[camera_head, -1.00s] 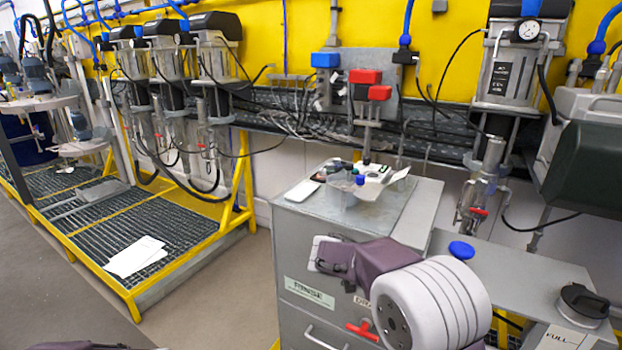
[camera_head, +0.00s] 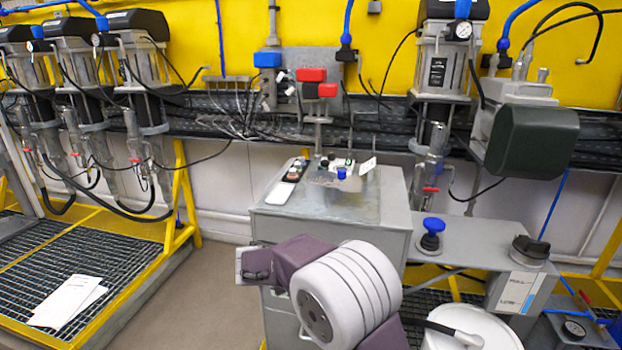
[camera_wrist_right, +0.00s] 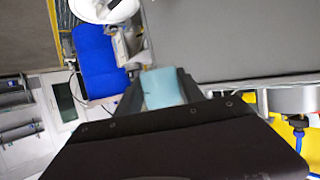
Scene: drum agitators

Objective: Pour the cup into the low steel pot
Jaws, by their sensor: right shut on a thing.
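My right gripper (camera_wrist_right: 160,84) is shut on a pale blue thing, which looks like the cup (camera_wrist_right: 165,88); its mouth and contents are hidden. In the head view my right arm reaches in from the bottom, with the right gripper (camera_head: 254,266) in front of the left side of the grey cabinet; the cup cannot be made out there. No low steel pot is plain in the head view. A round, shiny metal vessel (camera_wrist_right: 292,99) at the right edge of the right wrist view may be the pot, apart from the gripper. My left gripper is not in view.
The grey cabinet (camera_head: 290,222) carries small bottles, a white card and a clear tray or vessel. A grey bench (camera_head: 480,246) to its right holds a blue-topped knob (camera_head: 433,232) and a black lid (camera_head: 530,248). A white drum (camera_head: 470,328) stands at front right.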

